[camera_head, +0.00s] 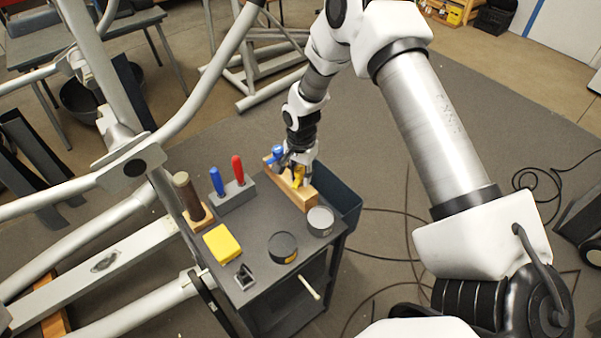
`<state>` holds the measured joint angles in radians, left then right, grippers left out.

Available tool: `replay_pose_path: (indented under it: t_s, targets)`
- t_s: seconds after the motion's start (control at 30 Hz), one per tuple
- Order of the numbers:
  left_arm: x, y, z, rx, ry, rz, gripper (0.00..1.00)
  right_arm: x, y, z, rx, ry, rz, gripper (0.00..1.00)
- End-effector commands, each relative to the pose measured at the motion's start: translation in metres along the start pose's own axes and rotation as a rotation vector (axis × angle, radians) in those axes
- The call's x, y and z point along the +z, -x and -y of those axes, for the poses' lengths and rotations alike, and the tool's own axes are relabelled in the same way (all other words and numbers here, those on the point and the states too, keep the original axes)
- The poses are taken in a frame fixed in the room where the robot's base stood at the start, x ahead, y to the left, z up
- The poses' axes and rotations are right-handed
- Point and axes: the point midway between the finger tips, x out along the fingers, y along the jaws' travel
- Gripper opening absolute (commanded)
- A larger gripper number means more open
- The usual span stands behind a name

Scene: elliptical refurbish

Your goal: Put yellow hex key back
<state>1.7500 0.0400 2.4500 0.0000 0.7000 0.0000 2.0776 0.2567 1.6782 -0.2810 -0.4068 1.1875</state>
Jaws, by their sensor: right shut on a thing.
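My right gripper (299,160) is at the far right corner of the dark cart top, over a wooden holder block (303,198). It is shut on the yellow hex key (300,176), which shows at the block between the fingers. I cannot tell how deep the key sits in the block. A blue-handled tool (278,153) stands at the left end of the block, close beside the gripper. My left gripper is not in view.
The cart (255,222) also carries a grey block with blue (216,181) and red (238,170) handles, a brown cylinder (187,195), a yellow box (222,243), a black tin (283,246) and a grey tin (320,220). A metal tube frame (120,225) stands left.

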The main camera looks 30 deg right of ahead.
Motion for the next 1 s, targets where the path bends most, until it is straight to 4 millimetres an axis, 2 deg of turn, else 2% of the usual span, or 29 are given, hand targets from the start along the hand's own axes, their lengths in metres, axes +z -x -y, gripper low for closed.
replay_pose_path:
  t_s: [0.07,0.1,0.13,0.17,0.43,0.57,0.67,0.9,1.0]
  targets:
    - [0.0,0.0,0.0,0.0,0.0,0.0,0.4,0.0,0.0,0.0,0.0,0.0,0.0,0.0]
    - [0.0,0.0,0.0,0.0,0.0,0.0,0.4,0.0,0.0,0.0,0.0,0.0,0.0,0.44]
    - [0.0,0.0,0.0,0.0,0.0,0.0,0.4,0.0,0.0,0.0,0.0,0.0,0.0,0.55]
    - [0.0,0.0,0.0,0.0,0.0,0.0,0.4,0.0,0.0,0.0,0.0,0.0,0.0,0.59]
    - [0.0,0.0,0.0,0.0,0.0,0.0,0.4,0.0,0.0,0.0,0.0,0.0,0.0,0.59]
    - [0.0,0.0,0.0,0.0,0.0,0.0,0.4,0.0,0.009,0.0,-0.001,0.0,0.0,0.59]
    - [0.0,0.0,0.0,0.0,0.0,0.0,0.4,0.0,0.028,0.001,-0.003,-0.001,-0.001,0.59]
    - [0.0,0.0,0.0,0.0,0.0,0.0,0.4,0.0,0.09,0.001,-0.004,0.0,-0.002,0.59]
    - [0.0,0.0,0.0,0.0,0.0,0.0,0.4,0.0,0.108,0.001,-0.002,0.0,-0.001,0.59]
